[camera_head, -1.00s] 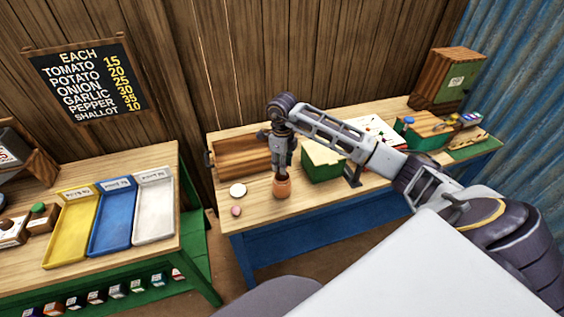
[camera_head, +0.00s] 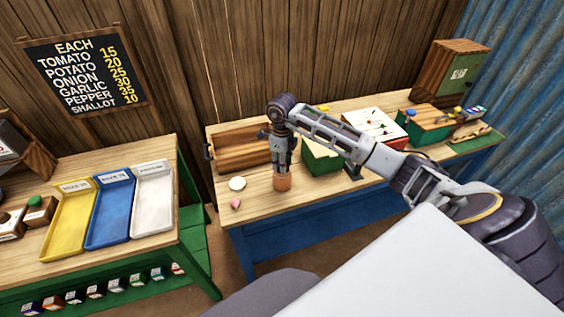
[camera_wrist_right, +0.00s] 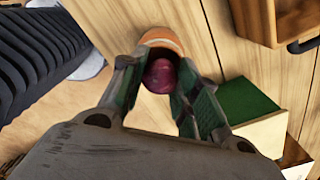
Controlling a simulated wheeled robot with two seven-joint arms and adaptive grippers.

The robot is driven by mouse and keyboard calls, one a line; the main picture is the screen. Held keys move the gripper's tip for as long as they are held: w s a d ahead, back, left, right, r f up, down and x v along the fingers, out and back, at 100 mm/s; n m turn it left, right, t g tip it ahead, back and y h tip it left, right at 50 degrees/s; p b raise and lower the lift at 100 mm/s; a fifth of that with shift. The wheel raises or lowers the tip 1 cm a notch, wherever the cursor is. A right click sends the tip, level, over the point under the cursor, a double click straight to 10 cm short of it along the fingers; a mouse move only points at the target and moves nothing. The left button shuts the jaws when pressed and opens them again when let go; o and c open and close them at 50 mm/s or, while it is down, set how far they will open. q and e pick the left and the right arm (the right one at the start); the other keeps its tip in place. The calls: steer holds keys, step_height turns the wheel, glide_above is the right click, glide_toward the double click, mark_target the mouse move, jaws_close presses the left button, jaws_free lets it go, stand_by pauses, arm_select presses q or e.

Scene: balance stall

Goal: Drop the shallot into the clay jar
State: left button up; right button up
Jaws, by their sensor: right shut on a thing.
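The orange-brown clay jar (camera_head: 282,184) stands upright near the left front of the wooden table. My right gripper (camera_head: 283,168) points down at the jar's mouth, its fingertips at about the rim. In the right wrist view, the gripper (camera_wrist_right: 160,88) is shut on the dark red-purple shallot (camera_wrist_right: 160,76). The jar's orange rim (camera_wrist_right: 162,37) shows just beyond the shallot, which hides part of the opening. I cannot tell how far the shallot is inside the rim. The shallot is hidden in the head view. My left gripper is not in view.
A white disc (camera_head: 237,183) and a small pink item (camera_head: 236,203) lie left of the jar. A wooden tray (camera_head: 240,152) lies behind, and a green-topped box (camera_head: 322,158) stands to the right. Yellow, blue and white trays (camera_head: 152,203) are on the left table.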

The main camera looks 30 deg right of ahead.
stand_by(0.5)
steer(key=o, duration=0.9)
steer(key=shift+r, duration=6)
